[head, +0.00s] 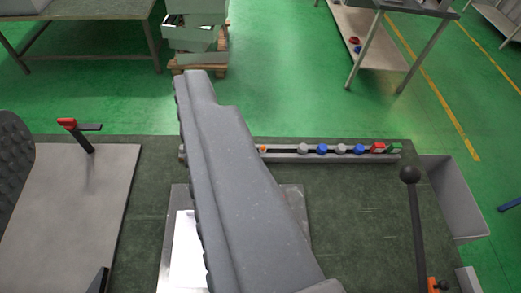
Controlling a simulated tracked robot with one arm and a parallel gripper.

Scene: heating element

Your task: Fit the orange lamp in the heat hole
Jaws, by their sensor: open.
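A small orange piece (263,148), which may be the orange lamp, sits at the left end of a narrow rail at the back of the table. My gripper (105,110) is open, with one ribbed finger at the left edge and the other, large and grey, across the middle of the view. Nothing shows held between the fingers. The right finger's tip is left of the orange piece and apart from it in the picture. I cannot make out the heat hole; the right finger covers part of the table.
The rail (290,158) also holds grey, blue, red and green pieces. A grey plate (65,215) with a red-topped post (82,135) lies left. A bright panel (182,250) is partly hidden. A black-knobbed lever (411,176) stands right, near a grey bin (455,195).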

